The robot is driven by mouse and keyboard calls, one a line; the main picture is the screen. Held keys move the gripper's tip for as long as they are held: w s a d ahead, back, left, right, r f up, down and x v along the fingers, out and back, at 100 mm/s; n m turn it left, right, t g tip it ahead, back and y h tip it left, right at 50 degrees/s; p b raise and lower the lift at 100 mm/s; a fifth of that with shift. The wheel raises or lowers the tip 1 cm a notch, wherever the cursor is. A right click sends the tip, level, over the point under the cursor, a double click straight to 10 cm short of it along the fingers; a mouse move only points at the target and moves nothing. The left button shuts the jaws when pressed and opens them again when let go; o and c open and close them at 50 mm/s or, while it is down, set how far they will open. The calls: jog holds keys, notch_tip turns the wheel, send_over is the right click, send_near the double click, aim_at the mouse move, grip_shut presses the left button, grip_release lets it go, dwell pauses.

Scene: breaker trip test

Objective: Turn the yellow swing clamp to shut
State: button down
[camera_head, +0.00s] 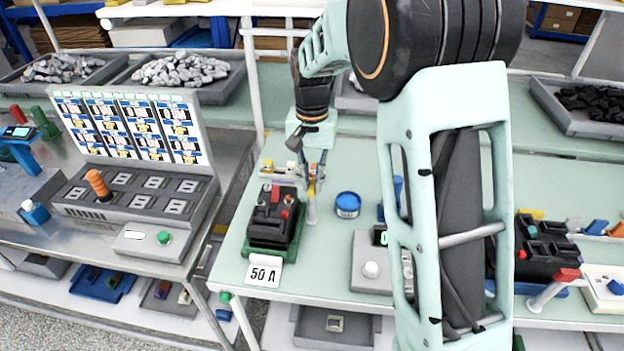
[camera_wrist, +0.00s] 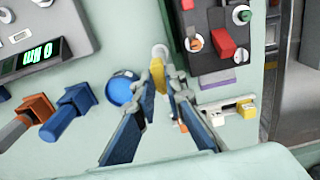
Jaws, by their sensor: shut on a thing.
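The yellow swing clamp (camera_wrist: 158,76) shows between my fingertips in the wrist view, at the top of a pale post. In the head view the clamp's grey post (camera_head: 311,209) stands on the bench just right of a black breaker (camera_head: 272,218). My gripper (camera_head: 313,172) points down over the post, and its blue fingers hide most of the yellow part there. In the wrist view my gripper (camera_wrist: 163,88) is shut on the yellow clamp, with a finger on either side of it. The breaker, with red parts, sits on a green base.
A blue round tin (camera_head: 347,205) stands close right of the post. A grey meter box (camera_head: 372,262) is in front of it. A small rail with fittings (camera_wrist: 232,113) lies near the breaker.

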jog(key=shift+n, duration=0.4)
jog(key=n, duration=0.4)
jog(key=shift+r+n, duration=0.1)
jog(key=shift+n, duration=0.3)
jog(key=n+p, duration=0.1)
jog(key=n, duration=0.4)
jog(key=n+p, duration=0.1)
jog(key=n, duration=0.2)
jog(key=shift+n, duration=0.4)
jog(key=shift+n+p, duration=0.45)
jog(key=shift+n, duration=1.25)
jog(key=c, duration=2)
grip_release()
